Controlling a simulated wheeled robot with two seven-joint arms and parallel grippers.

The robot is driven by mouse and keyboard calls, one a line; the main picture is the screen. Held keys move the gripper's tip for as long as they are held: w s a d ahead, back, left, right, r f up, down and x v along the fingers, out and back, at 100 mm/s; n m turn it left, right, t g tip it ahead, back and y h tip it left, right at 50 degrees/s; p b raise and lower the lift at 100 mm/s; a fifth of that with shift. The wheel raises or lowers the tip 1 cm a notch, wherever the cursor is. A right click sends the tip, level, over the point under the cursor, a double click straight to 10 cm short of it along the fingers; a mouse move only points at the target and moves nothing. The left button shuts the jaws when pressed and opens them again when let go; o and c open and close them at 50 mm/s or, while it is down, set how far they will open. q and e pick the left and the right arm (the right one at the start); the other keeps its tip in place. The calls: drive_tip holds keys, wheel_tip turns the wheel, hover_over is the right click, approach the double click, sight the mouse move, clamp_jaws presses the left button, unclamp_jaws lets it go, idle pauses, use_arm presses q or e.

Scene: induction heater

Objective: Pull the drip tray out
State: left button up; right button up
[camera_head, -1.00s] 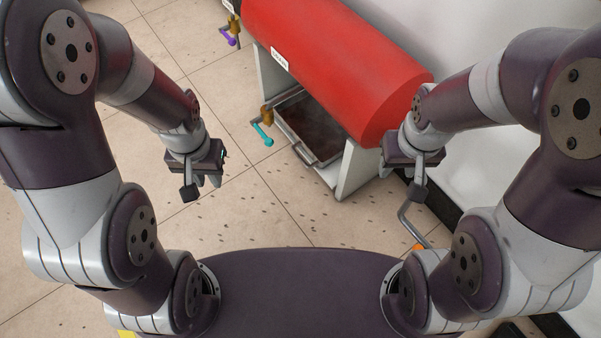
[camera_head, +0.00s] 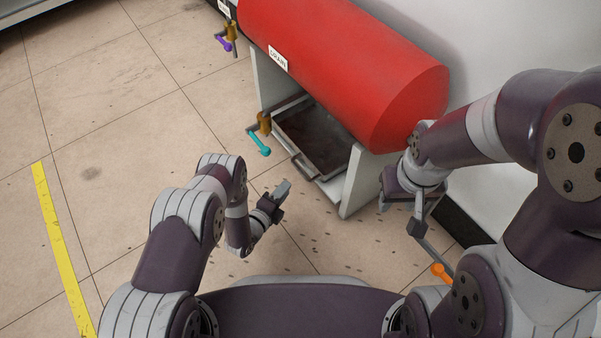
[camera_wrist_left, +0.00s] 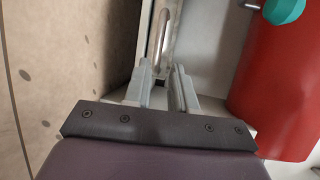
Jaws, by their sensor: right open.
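The drip tray (camera_head: 318,140), dark inside with a pale metal rim, sits between the white side panels under the red cylinder. Its bar handle (camera_head: 304,168) faces the front left. My left gripper (camera_head: 284,188) is just in front of and below the handle, apart from it. In the left wrist view its two fingers (camera_wrist_left: 164,70) are separated with nothing between them, and the handle (camera_wrist_left: 160,38) lies ahead of the tips. My right gripper (camera_head: 402,207) is open and empty, in front of the cylinder's right end.
The red cylinder (camera_head: 345,60) overhangs the tray. A teal-handled valve (camera_head: 260,143) sticks out just left of the tray, and a purple-handled one (camera_head: 225,43) farther back. An orange-tipped lever (camera_head: 440,272) lies near my right arm. The tiled floor at left is clear.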

sight(300, 170)
use_arm(q)
drive_tip(key=b+x, duration=0.6)
drive_tip(key=x, duration=0.4)
drive_tip(key=shift+w+d+f, duration=0.15)
drive_tip(key=shift+w+f, duration=0.05)
drive_tip(key=shift+w, duration=0.15)
clamp_jaws()
drive_tip(key=shift+s, duration=0.1)
